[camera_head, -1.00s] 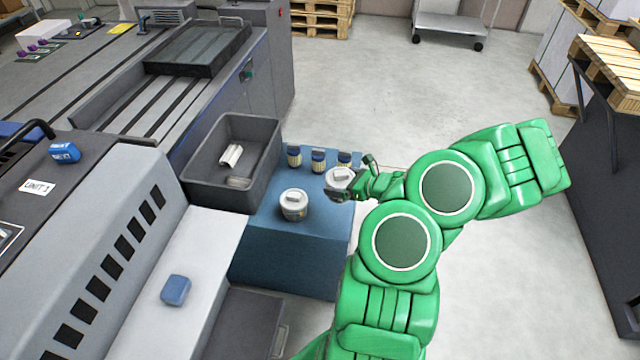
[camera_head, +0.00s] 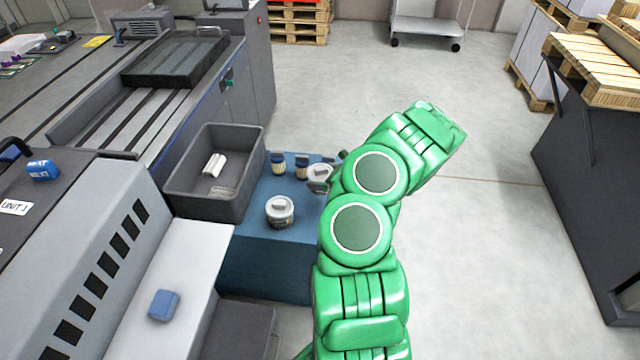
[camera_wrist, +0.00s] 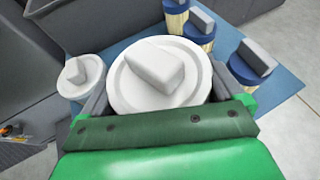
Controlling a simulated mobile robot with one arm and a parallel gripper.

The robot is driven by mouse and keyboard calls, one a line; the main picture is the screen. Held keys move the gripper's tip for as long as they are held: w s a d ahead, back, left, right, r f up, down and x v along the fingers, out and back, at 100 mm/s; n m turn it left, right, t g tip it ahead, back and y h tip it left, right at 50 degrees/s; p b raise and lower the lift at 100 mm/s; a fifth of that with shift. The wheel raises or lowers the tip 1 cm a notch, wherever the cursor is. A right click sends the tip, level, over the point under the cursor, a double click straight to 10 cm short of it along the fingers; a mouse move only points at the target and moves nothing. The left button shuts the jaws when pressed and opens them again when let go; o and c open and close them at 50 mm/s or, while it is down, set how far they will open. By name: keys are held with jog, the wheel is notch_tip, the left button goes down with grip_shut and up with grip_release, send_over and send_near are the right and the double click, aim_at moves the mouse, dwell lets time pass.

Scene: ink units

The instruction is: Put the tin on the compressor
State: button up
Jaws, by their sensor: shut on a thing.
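My gripper (camera_wrist: 162,92) is shut on a round tin with a white lid and a pale block-shaped knob (camera_wrist: 150,68). One finger is on each side of it. In the head view the tin (camera_head: 319,174) is at the far right part of a blue box (camera_head: 265,260), largely beside my green arm. I cannot tell how far it is above the box top. A second, similar tin (camera_head: 280,212) stands nearer on the box; it shows at left in the wrist view (camera_wrist: 80,78). I cannot tell for sure which thing is the compressor.
Three blue-topped jars (camera_head: 278,164) stand close behind the held tin. A grey bin (camera_head: 180,200) with white items is left of the box. A grey machine (camera_head: 75,260) fills the left. A dark cabinet (camera_head: 590,200) with a pallet is at right. Open floor lies between.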

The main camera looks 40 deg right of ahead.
jog(key=shift+w+d+f, duration=0.4)
jog(key=shift+w+f, duration=0.2)
jog(key=shift+f, duration=0.25)
jog(key=shift+w+d+f, duration=0.35)
jog(key=shift+w+f, duration=0.25)
jog(key=shift+f, duration=0.2)
jog(key=shift+w+f, duration=0.1)
jog(key=shift+f, duration=1.5)
jog(key=shift+f, duration=0.15)
jog(key=o, duration=1.1)
jog(key=shift+c, duration=0.2)
